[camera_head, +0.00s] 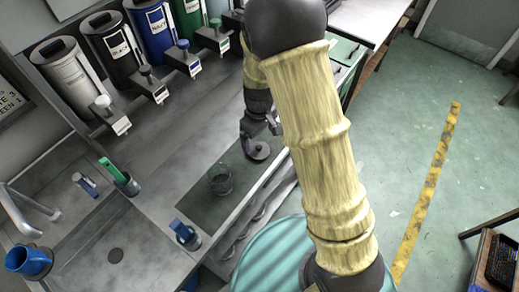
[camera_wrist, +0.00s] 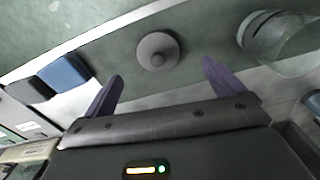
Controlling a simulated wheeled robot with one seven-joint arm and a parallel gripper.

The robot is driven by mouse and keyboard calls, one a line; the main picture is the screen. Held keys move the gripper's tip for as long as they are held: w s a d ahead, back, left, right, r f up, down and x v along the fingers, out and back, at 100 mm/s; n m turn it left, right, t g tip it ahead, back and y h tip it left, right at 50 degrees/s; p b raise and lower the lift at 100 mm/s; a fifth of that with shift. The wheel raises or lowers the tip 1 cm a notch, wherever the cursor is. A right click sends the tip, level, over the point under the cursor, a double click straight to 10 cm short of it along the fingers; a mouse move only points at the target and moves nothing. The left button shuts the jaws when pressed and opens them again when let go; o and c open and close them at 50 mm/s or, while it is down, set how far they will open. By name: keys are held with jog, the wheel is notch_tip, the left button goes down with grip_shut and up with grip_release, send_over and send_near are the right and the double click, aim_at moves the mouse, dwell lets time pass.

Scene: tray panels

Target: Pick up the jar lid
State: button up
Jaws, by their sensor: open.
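The jar lid is a grey round disc with a knob on top. In the wrist view the jar lid (camera_wrist: 157,51) lies flat on the dark green panel, ahead of and between my fingertips. In the head view the jar lid (camera_head: 258,151) sits just below my gripper (camera_head: 262,130), which is partly hidden by my own arm. In the wrist view my gripper (camera_wrist: 160,84) is open, with two purple fingers spread and nothing between them. A clear glass jar (camera_head: 220,180) stands apart from the lid; the jar (camera_wrist: 275,38) also shows in the wrist view.
The dark green panel (camera_head: 205,212) is set in a grey counter. A blue-handled item in a cup (camera_head: 186,235) stands near its lower end. Several dispensers line the back wall, and a blue jug (camera_head: 30,262) is at far left. A blue block (camera_wrist: 65,72) shows in the wrist view.

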aim_at(259, 146)
jog(key=shift+d+f, duration=0.1)
jog(key=shift+f, duration=1.2)
jog(key=shift+w+f+p, duration=0.2)
jog(key=shift+f+p, duration=0.25)
jog(key=shift+f, duration=0.85)
jog(key=shift+w+f+p, duration=0.15)
jog(key=shift+f+p, duration=0.25)
jog(key=shift+f, duration=0.85)
jog(key=shift+c, duration=0.2)
jog(key=c, duration=1)
